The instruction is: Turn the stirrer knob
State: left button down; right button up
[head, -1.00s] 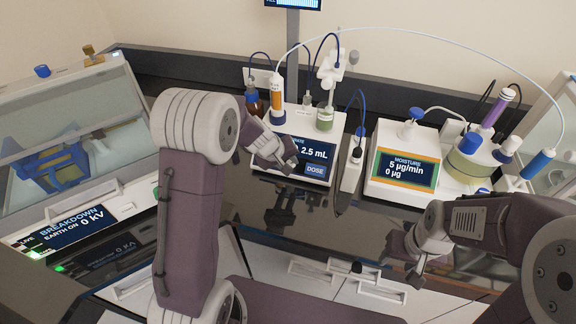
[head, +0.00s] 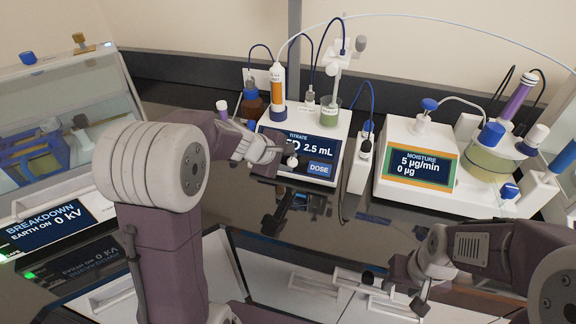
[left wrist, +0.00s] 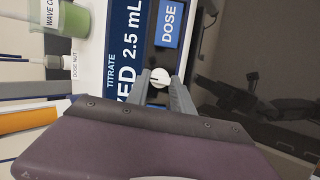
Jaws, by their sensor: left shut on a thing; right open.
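The titrator (head: 338,134) has a dark screen with "TITRATE" and "2.5 mL" and a blue DOSE button. The round white stirrer knob (left wrist: 160,77) is on its front, and it also shows in the head view (head: 293,161). My left gripper (head: 281,157) is at the titrator front, shut on the knob; in the left wrist view its two grey fingers (left wrist: 163,87) stand on either side of the knob. My right gripper (head: 418,298) is open and empty, low at the right, away from the titrator.
A beaker of green liquid (head: 329,112) and an orange-filled tube (head: 277,90) stand on the titrator. A moisture meter (head: 419,166) is to the right and a breakdown tester (head: 50,225) to the left. The dark glossy bench (head: 340,215) in front is mostly clear.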

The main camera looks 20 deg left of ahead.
pick_arm(q)
jog(key=shift+f+n+b, duration=0.1)
jog(key=shift+n+b, duration=0.2)
jog(key=shift+n, duration=0.1)
dwell(0.3)
jog(key=c, duration=1.1)
grip_release()
jog(key=p+v, duration=0.2)
jog(key=v, duration=0.7)
jog(key=shift+s, duration=0.15)
